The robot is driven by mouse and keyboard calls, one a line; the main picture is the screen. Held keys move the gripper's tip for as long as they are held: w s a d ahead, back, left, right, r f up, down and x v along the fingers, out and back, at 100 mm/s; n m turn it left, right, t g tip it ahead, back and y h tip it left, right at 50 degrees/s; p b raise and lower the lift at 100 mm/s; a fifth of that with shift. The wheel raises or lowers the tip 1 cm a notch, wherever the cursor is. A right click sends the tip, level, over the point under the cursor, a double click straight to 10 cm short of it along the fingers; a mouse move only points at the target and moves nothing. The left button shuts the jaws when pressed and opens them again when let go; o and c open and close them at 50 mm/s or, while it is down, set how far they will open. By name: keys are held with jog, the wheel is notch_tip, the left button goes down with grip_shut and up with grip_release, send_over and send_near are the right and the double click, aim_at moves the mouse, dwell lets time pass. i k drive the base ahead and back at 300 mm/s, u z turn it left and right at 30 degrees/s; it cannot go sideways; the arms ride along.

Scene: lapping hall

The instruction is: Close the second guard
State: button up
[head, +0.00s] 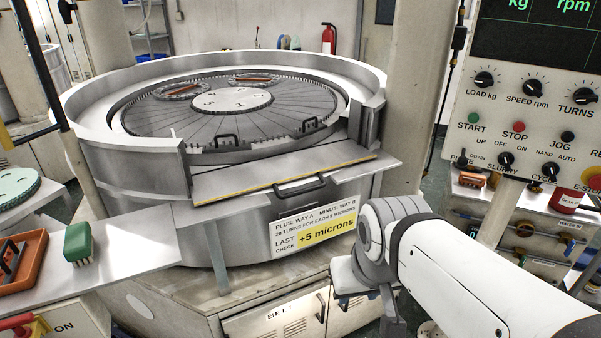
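The large round lapping machine has a grey metal guard wall (140,160) around its plate (290,105). The wall has a gap at the front. A flat guard panel (240,182) with a yellow edge and a dark bar handle (300,186) lies folded outward at this gap, roughly level. I cannot tell which guard counts as the second. My gripper (380,312) hangs at the lower right, below and right of the panel handle and apart from it. Its fingers are mostly hidden by my wrist, so its opening does not show.
A control panel (540,120) with knobs and buttons stands at right. A side shelf (130,265) at left holds a green brush (78,243) and an orange tray (22,262). A label (315,232) is on the machine front. A post (415,90) rises behind my arm.

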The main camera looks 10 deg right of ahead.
aim_at(210, 186)
jog(key=u, duration=0.05)
jog(key=i, duration=1)
jog(key=z, duration=0.6)
jog(key=k, duration=1.2)
jog(key=u, duration=0.55)
jog(key=i, duration=1)
jog(key=u, duration=0.1)
